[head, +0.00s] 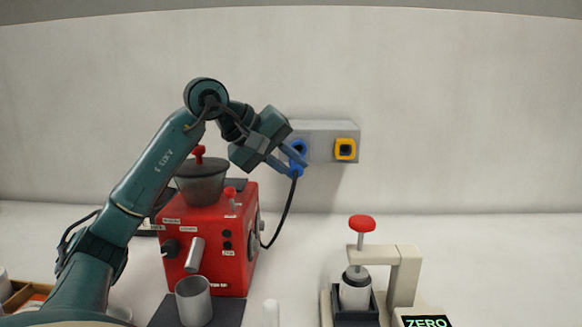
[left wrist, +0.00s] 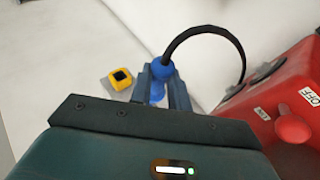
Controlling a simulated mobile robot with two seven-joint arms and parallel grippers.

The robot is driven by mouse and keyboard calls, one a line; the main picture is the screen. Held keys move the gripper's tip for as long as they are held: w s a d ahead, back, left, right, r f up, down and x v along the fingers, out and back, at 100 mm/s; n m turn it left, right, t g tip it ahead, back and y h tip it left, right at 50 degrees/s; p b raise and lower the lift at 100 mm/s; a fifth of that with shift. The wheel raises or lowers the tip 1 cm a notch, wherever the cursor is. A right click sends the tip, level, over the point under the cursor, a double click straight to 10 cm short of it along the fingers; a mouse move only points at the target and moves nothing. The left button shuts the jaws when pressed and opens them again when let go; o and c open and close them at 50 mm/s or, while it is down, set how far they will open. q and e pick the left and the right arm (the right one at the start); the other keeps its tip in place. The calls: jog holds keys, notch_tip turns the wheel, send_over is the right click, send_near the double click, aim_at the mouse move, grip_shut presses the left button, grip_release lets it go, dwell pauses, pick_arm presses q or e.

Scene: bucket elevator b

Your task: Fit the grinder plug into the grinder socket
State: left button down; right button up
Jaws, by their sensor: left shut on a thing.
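The blue grinder plug (head: 296,170) is held between the fingers of my left gripper (head: 293,160), just in front of and slightly below the blue-rimmed socket (head: 299,148) on the grey wall box. A black cable runs from the plug down to the red grinder (head: 222,240). In the left wrist view my left gripper (left wrist: 163,88) is shut on the blue plug (left wrist: 161,70), with its cable arching right. Part of the blue socket is hidden behind the fingers. The plug appears apart from the socket, though the remaining gap is hard to judge. My right gripper is not in view.
A yellow socket (head: 345,149) sits right of the blue one on the grey wall box (head: 325,130). A metal cup (head: 193,300) stands before the grinder. A press with a red knob (head: 362,224) stands at the front right. The table behind it is clear.

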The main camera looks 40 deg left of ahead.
pick_arm(q)
jog(key=shift+r, duration=0.1)
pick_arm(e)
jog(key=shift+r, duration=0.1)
pick_arm(q)
jog(key=w+a+p, duration=0.1)
jog(key=w+p, duration=0.1)
jog(key=w+a+p, duration=0.1)
jog(key=w+a, duration=0.1)
jog(key=shift+a+p, duration=0.1)
jog(key=shift+p, duration=0.25)
jog(key=shift+w+a, duration=0.2)
jog(key=shift+a, duration=0.05)
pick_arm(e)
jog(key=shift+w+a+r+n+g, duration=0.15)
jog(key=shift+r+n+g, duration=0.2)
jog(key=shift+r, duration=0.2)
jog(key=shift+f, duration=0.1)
pick_arm(q)
jog(key=shift+w+a+p, duration=0.1)
jog(key=shift+p, duration=0.45)
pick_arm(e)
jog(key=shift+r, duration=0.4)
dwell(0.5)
pick_arm(q)
jog(key=shift+w+a+p, duration=1.05)
jog(key=shift+w+p, duration=0.2)
jog(key=shift+p, duration=0.35)
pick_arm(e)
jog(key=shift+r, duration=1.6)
